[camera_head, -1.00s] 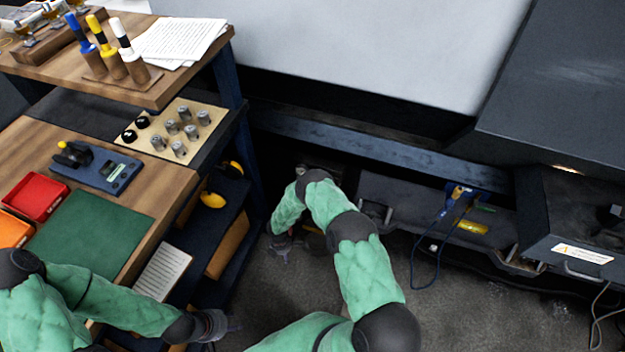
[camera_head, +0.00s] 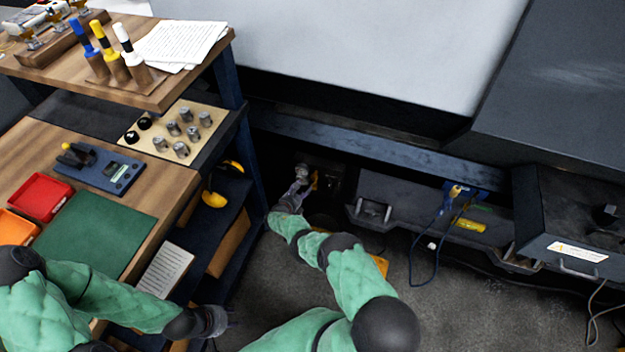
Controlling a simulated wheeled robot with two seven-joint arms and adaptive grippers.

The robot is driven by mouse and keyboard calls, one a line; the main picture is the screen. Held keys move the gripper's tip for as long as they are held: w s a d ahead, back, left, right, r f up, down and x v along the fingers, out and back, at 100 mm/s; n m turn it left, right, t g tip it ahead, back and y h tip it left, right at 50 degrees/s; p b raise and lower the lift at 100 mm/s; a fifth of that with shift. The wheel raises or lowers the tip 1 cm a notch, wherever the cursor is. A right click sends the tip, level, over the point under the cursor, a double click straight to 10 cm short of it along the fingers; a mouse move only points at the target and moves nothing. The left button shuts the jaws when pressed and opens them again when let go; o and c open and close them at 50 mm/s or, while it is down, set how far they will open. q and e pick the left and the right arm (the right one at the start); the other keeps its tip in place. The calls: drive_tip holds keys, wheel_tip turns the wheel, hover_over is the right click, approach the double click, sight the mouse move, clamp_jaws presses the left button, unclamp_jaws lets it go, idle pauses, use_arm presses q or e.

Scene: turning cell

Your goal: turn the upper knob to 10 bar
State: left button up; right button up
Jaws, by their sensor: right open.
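A dark unit low under the machine beam carries a small round light-grey part (camera_head: 302,171), which may be the upper knob; its scale is too small to read. My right gripper (camera_head: 297,188) is right at this part, just below it in the picture. Its fingers are open, and I cannot tell whether they touch the part. A small yellow-orange piece (camera_head: 314,181) shows just to the right of the fingers. My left gripper (camera_head: 226,322) hangs low beside the cart, away from the unit; its fingers are too small to judge.
The wooden cart (camera_head: 170,190) stands at the left with a green mat (camera_head: 95,232), red tray (camera_head: 41,196) and a panel of several grey knobs (camera_head: 160,140). A blue cable (camera_head: 412,262) hangs at the right. Grey floor (camera_head: 470,310) is free in front.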

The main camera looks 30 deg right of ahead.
sight(313, 178)
drive_tip(key=b+x, duration=0.5)
drive_tip(key=x, duration=0.2)
drive_tip(key=shift+w+d+f+b, duration=0.1)
drive_tip(key=shift+d+f+b, duration=0.05)
drive_tip(key=shift+f+b, duration=0.2)
drive_tip(key=shift+r+b+x, duration=0.2)
drive_tip(key=shift+b+x, duration=1.15)
drive_tip(key=shift+x, duration=0.1)
drive_tip(key=c, duration=1.1)
